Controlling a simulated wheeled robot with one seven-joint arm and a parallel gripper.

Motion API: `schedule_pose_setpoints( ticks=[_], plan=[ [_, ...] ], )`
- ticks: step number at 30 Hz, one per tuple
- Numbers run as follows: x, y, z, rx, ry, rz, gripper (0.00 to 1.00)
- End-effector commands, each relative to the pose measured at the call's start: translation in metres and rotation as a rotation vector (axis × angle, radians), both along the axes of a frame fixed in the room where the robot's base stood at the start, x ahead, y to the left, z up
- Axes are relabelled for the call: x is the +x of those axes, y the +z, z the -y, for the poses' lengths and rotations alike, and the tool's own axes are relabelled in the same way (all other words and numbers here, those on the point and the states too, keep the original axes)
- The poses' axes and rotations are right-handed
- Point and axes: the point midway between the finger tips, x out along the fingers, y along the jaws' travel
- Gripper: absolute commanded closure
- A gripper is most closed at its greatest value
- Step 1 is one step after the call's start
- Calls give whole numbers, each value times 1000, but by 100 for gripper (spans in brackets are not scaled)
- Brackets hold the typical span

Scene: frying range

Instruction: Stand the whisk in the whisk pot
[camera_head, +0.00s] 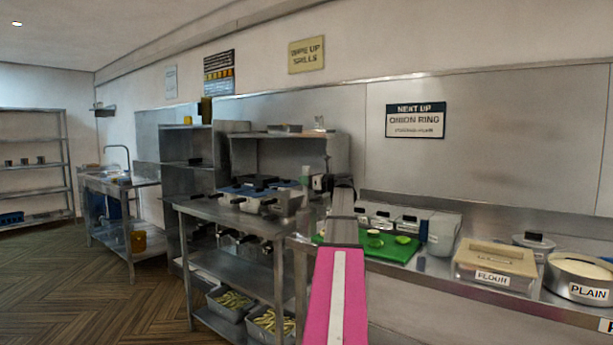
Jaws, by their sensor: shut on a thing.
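My pink and grey arm reaches forward from the bottom middle. My gripper (322,184) is at its far end, small and partly hidden by my own wrist, above the counter near the fryer. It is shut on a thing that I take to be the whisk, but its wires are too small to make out. I see no whisk lying elsewhere. A plain grey upright container (443,234) stands on the counter right of the green board; I cannot tell whether it is the whisk pot, and its inside is hidden.
The green cutting board (385,247) holds cut green pieces. Lidded containers (384,216) stand behind it. The flour box (495,263) and the PLAIN pot (580,278) are to the right. The fryer table (240,215) is left, with food trays (230,302) below. Floor (90,290) at left is clear.

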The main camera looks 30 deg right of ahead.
Motion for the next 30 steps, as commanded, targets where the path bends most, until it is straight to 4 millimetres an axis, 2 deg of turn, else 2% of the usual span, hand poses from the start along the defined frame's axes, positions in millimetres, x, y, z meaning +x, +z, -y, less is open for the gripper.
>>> schedule_pose_setpoints(
  ticks=[15, 29, 30],
  plan=[
    [0, -39, 0, 0, 0, 1, 96],
    [0, -44, 0, 0, 0, 1, 96],
    [0, -44, 0, 0, 0, 1, 66]
  ],
)
